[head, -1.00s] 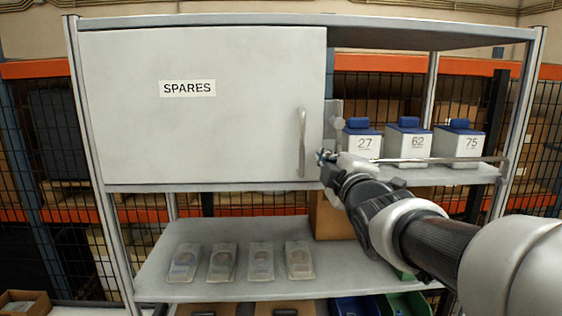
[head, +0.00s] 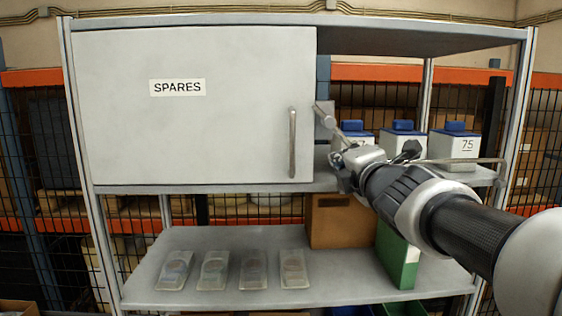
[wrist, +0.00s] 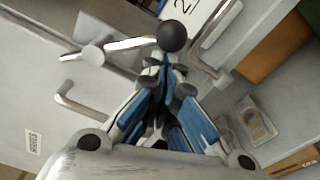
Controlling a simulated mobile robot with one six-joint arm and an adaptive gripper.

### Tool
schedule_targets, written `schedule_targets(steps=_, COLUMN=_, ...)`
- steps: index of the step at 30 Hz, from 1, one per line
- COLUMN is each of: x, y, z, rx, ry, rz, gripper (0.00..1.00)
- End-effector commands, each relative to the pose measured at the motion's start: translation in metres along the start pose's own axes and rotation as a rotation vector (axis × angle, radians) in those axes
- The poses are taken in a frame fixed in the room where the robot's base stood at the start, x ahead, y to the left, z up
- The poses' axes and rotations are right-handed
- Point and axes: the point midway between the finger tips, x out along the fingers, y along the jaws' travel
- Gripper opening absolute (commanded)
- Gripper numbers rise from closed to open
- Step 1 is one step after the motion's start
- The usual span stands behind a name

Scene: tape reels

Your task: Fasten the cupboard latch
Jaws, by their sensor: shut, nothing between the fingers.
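The pale cupboard door (head: 215,130) labelled SPARES looks closed, with an upright handle (head: 292,142). The latch (head: 323,112) is at its right edge. Its lever slants down and right from the pivot towards my gripper (head: 343,168). In the wrist view the latch lever (wrist: 130,44) runs from a round pivot (wrist: 92,53) to a black ball knob (wrist: 172,36). My gripper (wrist: 163,68) is shut and empty, its fingertips close to the knob. I cannot tell whether they touch it. The arm partly hides the area around the lever's end in the head view.
White blue-lidded boxes (head: 454,147) stand on the shelf right of the cupboard, behind a thin rail (head: 470,161).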

Motion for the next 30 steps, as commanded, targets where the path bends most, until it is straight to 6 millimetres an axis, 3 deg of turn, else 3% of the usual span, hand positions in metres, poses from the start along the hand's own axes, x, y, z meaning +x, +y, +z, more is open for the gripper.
schedule_targets(steps=18, x=-0.003, y=0.013, z=0.040, rx=-0.553, ry=-0.002, rz=-0.039, gripper=0.00)
schedule_targets(steps=30, x=-0.004, y=0.021, z=0.051, rx=-0.748, ry=-0.001, rz=-0.053, gripper=0.00)
